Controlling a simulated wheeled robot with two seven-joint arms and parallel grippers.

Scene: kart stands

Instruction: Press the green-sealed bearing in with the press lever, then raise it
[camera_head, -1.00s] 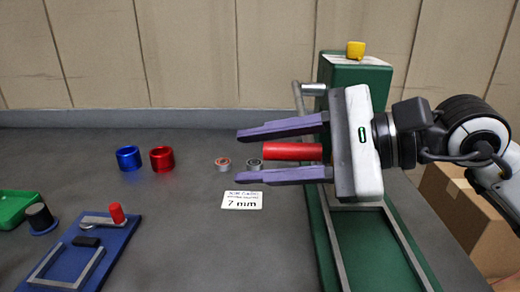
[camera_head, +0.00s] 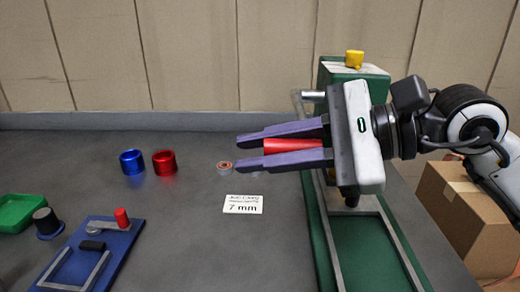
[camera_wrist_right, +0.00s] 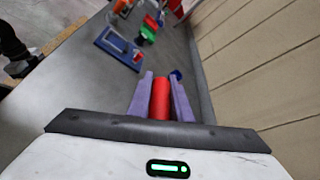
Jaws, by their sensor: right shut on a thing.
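The green press (camera_head: 345,72) stands at the right of the bench, with a yellow knob (camera_head: 354,59) on top and a metal lever arm (camera_head: 313,96) at its side. My right gripper (camera_head: 240,154) is shut on the lever's red grip (camera_head: 292,146), which lies between the two purple fingers. The grip also shows between the fingers in the right wrist view (camera_wrist_right: 160,100). A bearing with a reddish seal (camera_head: 223,168) lies left of the fingertips. I cannot make out a green-sealed bearing; my gripper hides much of the press. My left gripper is not in view.
A blue ring (camera_head: 131,161) and a red ring (camera_head: 164,162) stand at the back left. A card marked 7 mm (camera_head: 243,204) lies mid-bench. A blue fixture (camera_head: 110,244) and a green tray (camera_head: 17,211) are at the left. A cardboard box (camera_head: 450,215) is right of the bench.

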